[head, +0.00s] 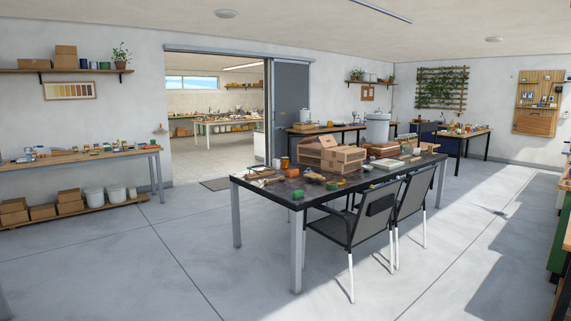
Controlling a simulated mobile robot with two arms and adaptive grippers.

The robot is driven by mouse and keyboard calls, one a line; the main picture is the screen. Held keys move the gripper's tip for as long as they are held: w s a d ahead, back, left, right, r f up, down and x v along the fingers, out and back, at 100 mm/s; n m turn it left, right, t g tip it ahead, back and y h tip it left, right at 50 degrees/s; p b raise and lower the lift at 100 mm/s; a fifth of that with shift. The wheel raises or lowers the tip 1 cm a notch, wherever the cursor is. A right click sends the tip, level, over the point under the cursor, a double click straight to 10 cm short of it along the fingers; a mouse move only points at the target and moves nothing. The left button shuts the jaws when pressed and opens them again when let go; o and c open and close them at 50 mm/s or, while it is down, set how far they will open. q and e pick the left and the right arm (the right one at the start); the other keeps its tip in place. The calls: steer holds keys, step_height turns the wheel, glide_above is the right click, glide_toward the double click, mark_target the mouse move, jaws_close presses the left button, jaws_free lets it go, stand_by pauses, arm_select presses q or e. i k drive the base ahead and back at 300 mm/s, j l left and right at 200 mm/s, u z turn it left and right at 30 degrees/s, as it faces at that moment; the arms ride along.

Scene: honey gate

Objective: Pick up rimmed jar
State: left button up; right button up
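I cannot make out which thing is the rimmed jar at this distance. Several small jar-like items stand on the left bench (60,159), with amber and white ones toward its right half. On the dark central table (262,187), an orange container (284,162) stands near the back left edge. More small containers stand on the far right bench, too small to tell apart. Neither of my grippers shows in the view.
Two dark chairs (370,220) stand at the central table's front right side. Cardboard boxes (345,159) sit on that table. White buckets (94,196) stand on the left bench's low shelf. An open doorway (215,125) leads to another room. The left foreground floor is clear.

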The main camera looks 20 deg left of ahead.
mark_target(284, 161)
steer(key=i+j+u, duration=0.6)
steer(key=i+j, duration=0.3)
steer(key=i+j+u, duration=0.3)
steer(key=i, duration=0.2)
steer(key=i+j+u, duration=0.1)
steer(key=i+u, duration=0.2)
steer(key=i, duration=0.2)
steer(key=i+u, duration=0.3)
steer(key=i, duration=2.65)
steer(key=i+j+z, duration=0.2)
steer(key=i, duration=0.3)
steer(key=i+z, duration=0.2)
steer(key=i, duration=0.3)
steer(key=i+j+z, duration=0.25)
steer(key=i, duration=0.25)
